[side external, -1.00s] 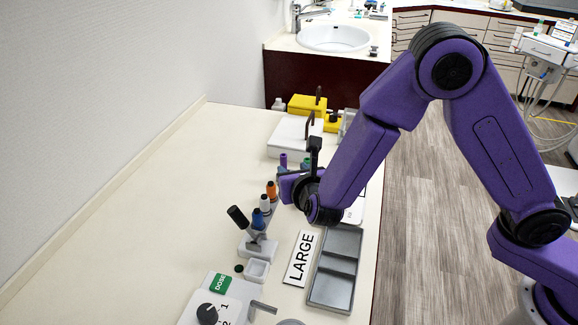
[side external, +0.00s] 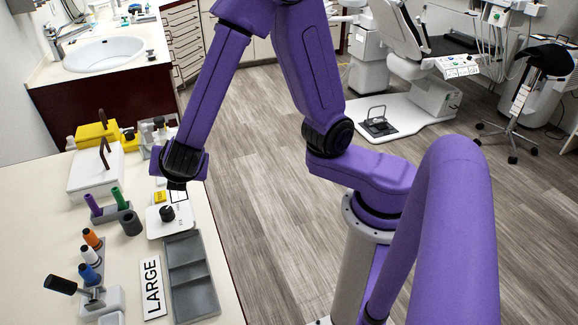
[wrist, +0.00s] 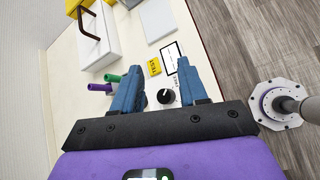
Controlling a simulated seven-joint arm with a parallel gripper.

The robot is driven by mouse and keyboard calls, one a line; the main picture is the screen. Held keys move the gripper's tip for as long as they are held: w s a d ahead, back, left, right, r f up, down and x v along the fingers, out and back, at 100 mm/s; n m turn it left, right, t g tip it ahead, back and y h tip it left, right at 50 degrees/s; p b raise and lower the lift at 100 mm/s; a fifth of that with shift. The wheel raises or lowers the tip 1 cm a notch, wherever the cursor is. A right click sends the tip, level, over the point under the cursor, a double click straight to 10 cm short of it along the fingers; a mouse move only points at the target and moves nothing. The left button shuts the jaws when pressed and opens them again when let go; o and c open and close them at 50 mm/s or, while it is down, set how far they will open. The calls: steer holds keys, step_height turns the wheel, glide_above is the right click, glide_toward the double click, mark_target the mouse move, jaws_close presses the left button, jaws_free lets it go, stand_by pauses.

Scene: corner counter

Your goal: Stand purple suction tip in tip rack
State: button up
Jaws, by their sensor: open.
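The purple suction tip (side external: 93,205) leans in a grey block-like holder (side external: 106,216), apparently the tip rack, beside a green tip (side external: 118,197). The purple tip also shows in the wrist view (wrist: 99,88), left of my fingers. A dark grey cup (side external: 130,222) stands at the holder's right end. How deep the purple tip sits is hard to tell. My gripper (wrist: 159,66) is open, with nothing between its blue fingers. In the side view my gripper (side external: 177,187) hangs above the white knob device, to the right of the tips and apart from them.
A white device with a black knob (side external: 167,213) is below my gripper. A grey compartment tray (side external: 192,280) and a LARGE label (side external: 152,287) lie nearer. Orange, white and blue pieces (side external: 90,255) stand in a row at left. A white box (side external: 95,175) stands behind. Left counter is clear.

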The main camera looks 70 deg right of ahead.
steer(key=s+d+m+g+y, duration=0.2)
steer(key=s+m, duration=0.1)
steer(key=s, duration=0.4)
steer(key=s+d+r+m+g+y, duration=0.1)
steer(key=s+d+m+g+y, duration=0.1)
steer(key=s, duration=0.6)
steer(key=s+d+r+m+g+y, duration=0.1)
steer(key=s+d+m+g+y, duration=0.1)
steer(key=s+m, duration=0.3)
steer(key=s+d+g, duration=0.1)
steer(key=s, duration=0.2)
steer(key=shift+m+g, duration=0.4)
